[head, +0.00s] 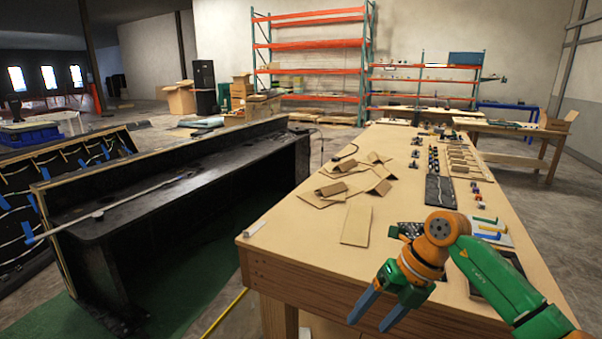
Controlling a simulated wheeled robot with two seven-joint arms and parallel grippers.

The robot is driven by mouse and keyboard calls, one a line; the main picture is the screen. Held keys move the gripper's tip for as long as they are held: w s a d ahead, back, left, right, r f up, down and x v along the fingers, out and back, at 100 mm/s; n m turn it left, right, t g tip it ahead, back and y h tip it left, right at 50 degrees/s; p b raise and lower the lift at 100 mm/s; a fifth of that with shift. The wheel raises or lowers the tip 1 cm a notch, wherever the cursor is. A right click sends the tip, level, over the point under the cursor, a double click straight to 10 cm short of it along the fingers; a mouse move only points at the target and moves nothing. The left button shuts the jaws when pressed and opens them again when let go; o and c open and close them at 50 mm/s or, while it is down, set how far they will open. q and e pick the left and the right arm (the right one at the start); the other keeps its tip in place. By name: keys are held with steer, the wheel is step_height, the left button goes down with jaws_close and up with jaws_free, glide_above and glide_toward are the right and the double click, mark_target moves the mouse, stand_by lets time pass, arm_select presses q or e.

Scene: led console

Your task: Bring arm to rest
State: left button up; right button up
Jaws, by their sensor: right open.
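My right arm comes in from the lower right over the wooden workbench (300,246). Its right gripper (379,313) has two blue fingers spread apart with nothing between them. The fingers point down and to the left, over the near edge of the bench. My left gripper and left arm are not in this view. A black console (150,205) with a dark top stands on the floor left of the bench, apart from it.
Cardboard pieces (355,222) lie on the bench's left middle. A dark mat (440,192) and rows of small parts (478,195) sit along its right side. Orange shelving (312,45) stands at the back wall. Bare bench top shows at the near left.

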steer(key=w+a+f+m+t+y, duration=0.1)
steer(key=a+f+m+t+y, duration=0.1)
steer(key=a+f+m+y, duration=0.3)
steer(key=w+a+f+m+t+y, duration=0.1)
steer(key=a+f+m+t+y, duration=0.15)
steer(key=a+y, duration=0.35)
steer(key=s+d+f+m+t+h, duration=0.2)
steer(key=d+f+m+h, duration=0.2)
steer(key=f+m, duration=0.3)
steer(key=s+d+f+m+t+h, duration=0.25)
steer(key=f+m, duration=0.25)
steer(key=f, duration=0.4)
steer(key=s+d+f+m+t+h, duration=0.2)
steer(key=d+f+m+h, duration=0.25)
steer(key=f+m, duration=0.3)
steer(key=s+d+f+m+g+h, duration=0.1)
steer(key=s+f, duration=0.4)
steer(key=s, duration=0.6)
steer(key=s+d+f+m+g+h, duration=0.2)
steer(key=s+f+g, duration=0.4)
steer(key=s, duration=0.6)
steer(key=s+d+f+m+g+h, duration=0.1)
steer(key=s+d+f+m+g, duration=0.1)
steer(key=s, duration=0.9)
step_height(320, 180, down, 4)
steer(key=shift+s+d+r+m+g+h, duration=0.15)
steer(key=shift+d+r+m+g+h, duration=0.2)
steer(key=shift+m+g, duration=0.55)
